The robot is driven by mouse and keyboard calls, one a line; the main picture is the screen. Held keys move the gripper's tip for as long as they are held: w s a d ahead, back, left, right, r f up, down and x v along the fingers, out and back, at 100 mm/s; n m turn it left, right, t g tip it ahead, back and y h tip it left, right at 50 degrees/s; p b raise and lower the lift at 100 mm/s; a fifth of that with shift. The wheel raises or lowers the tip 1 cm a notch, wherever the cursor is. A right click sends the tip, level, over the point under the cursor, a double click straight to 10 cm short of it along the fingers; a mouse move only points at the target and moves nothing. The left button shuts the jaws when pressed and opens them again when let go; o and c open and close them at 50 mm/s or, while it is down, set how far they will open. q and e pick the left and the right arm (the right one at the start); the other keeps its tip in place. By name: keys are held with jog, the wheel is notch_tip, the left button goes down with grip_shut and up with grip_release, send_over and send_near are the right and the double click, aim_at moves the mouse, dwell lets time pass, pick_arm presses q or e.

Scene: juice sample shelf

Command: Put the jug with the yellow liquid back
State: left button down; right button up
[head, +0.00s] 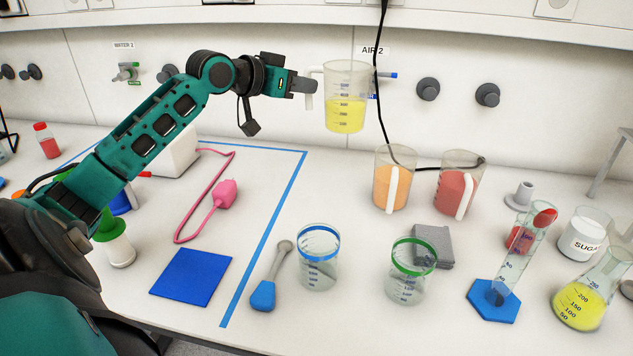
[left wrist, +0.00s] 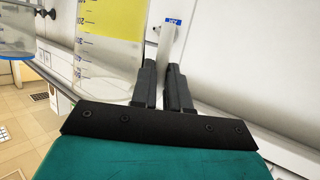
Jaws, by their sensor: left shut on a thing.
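The jug with the yellow liquid (head: 345,112) is held in the air, upright, in front of the back wall in the head view. My left gripper (head: 312,87) is shut on its handle, on the jug's left side. In the left wrist view the jug (left wrist: 105,50) shows close up, and the handle (left wrist: 165,48) stands between the fingers of my left gripper (left wrist: 165,85). A jug with orange liquid (head: 388,185) and a jug with red liquid (head: 454,190) stand side by side on the bench (head: 340,185), below and right of the held jug. My right gripper is not in view.
A black cable (head: 381,110) hangs just right of the held jug and runs to the red jug. Two beakers with blue (head: 318,268) and green (head: 408,278) rims stand in front. Bare bench lies left of the orange jug. A flask (head: 583,300) and cylinder (head: 500,285) stand right.

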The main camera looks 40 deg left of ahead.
pick_arm(q)
jog(key=shift+n+y, duration=0.3)
jog(key=shift+y, duration=0.2)
jog(key=shift+s+a+f+b, duration=0.25)
jog(key=shift+a+f, duration=0.25)
jog(key=shift+f, duration=2.4)
jog(key=shift+s+a+f+b, duration=0.15)
jog(key=shift+a+f, duration=0.35)
jog(key=shift+f, duration=2.35)
jog(key=shift+s+a+f+b, duration=0.15)
jog(key=shift+a+f+b, duration=0.25)
jog(key=shift+f, duration=2.5)
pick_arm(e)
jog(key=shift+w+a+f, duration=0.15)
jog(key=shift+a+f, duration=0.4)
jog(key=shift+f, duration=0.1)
pick_arm(q)
jog(key=shift+a, duration=0.15)
jog(key=shift+f, duration=0.15)
jog(key=c, duration=1.1)
grip_release()
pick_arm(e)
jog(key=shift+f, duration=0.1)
